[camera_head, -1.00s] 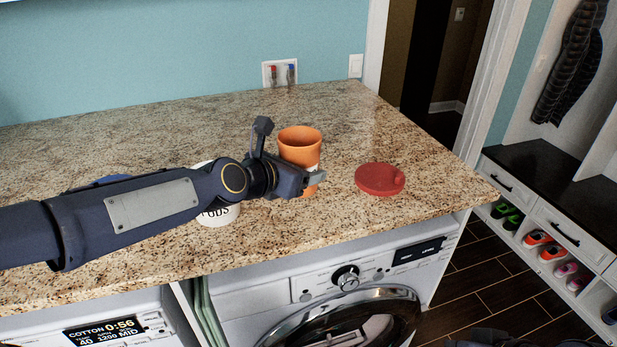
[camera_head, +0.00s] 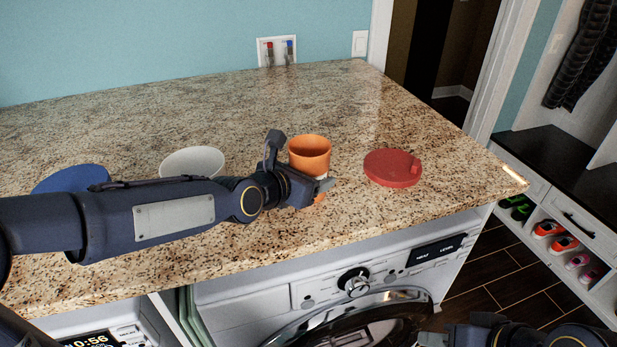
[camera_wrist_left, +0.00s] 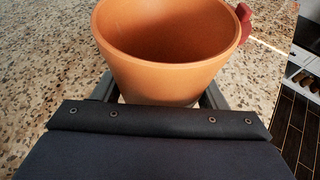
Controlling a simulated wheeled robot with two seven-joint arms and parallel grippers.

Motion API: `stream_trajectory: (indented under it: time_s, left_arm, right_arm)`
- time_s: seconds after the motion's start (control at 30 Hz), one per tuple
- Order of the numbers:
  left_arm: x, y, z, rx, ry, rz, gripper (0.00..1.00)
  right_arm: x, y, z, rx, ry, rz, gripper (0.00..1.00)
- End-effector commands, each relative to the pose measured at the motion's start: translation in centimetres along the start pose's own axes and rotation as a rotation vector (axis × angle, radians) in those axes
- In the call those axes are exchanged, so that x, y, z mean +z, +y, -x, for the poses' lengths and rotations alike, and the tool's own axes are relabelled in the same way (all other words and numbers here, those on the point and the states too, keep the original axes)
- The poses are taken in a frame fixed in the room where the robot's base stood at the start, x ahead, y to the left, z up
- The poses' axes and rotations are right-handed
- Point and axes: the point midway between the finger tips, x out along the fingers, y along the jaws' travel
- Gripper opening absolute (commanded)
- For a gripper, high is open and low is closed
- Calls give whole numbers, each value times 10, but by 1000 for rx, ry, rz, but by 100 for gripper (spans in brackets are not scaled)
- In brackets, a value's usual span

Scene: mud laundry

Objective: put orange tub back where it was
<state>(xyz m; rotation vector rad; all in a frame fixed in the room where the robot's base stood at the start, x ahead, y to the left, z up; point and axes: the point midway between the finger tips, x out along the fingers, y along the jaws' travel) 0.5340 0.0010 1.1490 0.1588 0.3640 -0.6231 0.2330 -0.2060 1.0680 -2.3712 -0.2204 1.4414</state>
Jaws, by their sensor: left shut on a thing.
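The orange tub (camera_head: 310,152) is upright over the near part of the granite counter, left of a red lid (camera_head: 392,168). My left gripper (camera_head: 312,188) is shut on the orange tub, one finger showing across its lower front. In the left wrist view the orange tub (camera_wrist_left: 170,60) stands open and empty-looking between the two fingers. Its base is hidden, so I cannot tell whether it touches the counter. My right gripper (camera_head: 433,340) shows only partly at the bottom edge, low in front of the washer and away from the tub; its jaws are unclear.
A blue lid (camera_head: 70,179) lies further left. The granite counter (camera_head: 270,95) is clear behind the tubs. A washer (camera_head: 330,285) is below the front edge.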

Motion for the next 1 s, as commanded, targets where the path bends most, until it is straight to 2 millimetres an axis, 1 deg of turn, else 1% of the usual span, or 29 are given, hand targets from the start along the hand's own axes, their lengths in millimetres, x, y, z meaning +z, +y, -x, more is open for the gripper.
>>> stream_trajectory:
  time_s: [0.1, 0.2, 0.23, 0.37, 0.4, 0.67, 0.7, 0.77, 0.87, 1.0]
  left_arm:
    - [2, 0, 0, 0, -1, 0, 42]
    - [-1, 0, -1, 0, -1, 0, 42]
    - [-1, 0, 0, 0, 0, 0, 68]
    - [0, 0, 0, 0, 0, 0, 86]
    - [0, 0, 0, 0, 0, 0, 88]
    - [1, 0, 0, 0, 0, 0, 88]
    - [3, 0, 1, 0, 0, 0, 88]
    - [1, 1, 5, 1, -1, 1, 88]
    - [1, 1, 19, 3, -4, 1, 88]
    - [0, 2, 48, 5, -7, 2, 88]
  right_arm:
    - [-1, 0, 1, 0, 1, 0, 36]
    - [1, 1, -2, 0, 1, 0, 36]
    - [0, 0, -1, 0, 1, 0, 36]
    - [0, 0, 0, 0, 1, 0, 36]
    - [0, 0, 0, 0, 1, 0, 36]
    - [0, 0, 0, 0, 0, 0, 36]
    - [-1, -1, 2, 0, 0, 0, 36]
    - [0, 0, 0, 0, 1, 0, 36]
    - [2, 2, -5, 0, 0, 0, 36]
    - [7, 7, -14, 0, 0, 0, 36]
